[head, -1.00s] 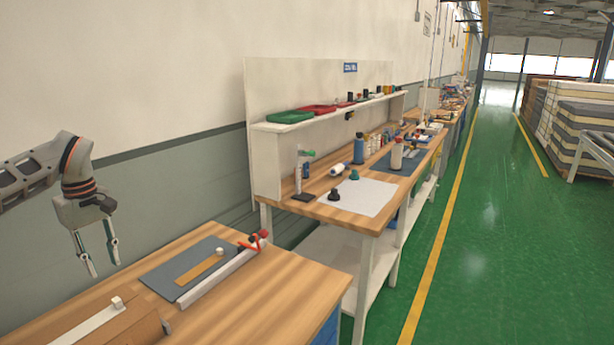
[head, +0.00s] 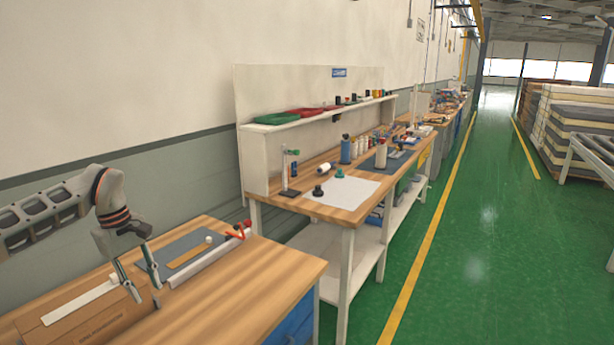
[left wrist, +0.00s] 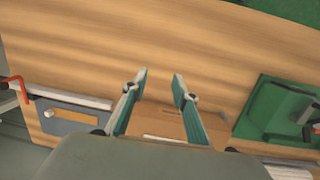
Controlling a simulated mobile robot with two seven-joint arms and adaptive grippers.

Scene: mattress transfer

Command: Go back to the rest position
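My left gripper (head: 148,292) is at the lower left of the head view, pointing down over the near wooden bench. Its two fingers stand apart with nothing between them. In the left wrist view the gripper (left wrist: 160,84) is also open and empty, above bare wood and a brown cardboard box (left wrist: 165,122). The box (head: 85,320) sits beside and below the fingers in the head view; I cannot tell whether they touch it. My right gripper is not in view.
The near bench (head: 250,280) has a grey mat (head: 185,240) and a metal rail (head: 210,258) with a red clamp. A second bench (head: 300,208) with a shelf stands beyond. A green item (left wrist: 255,110) lies right of the box.

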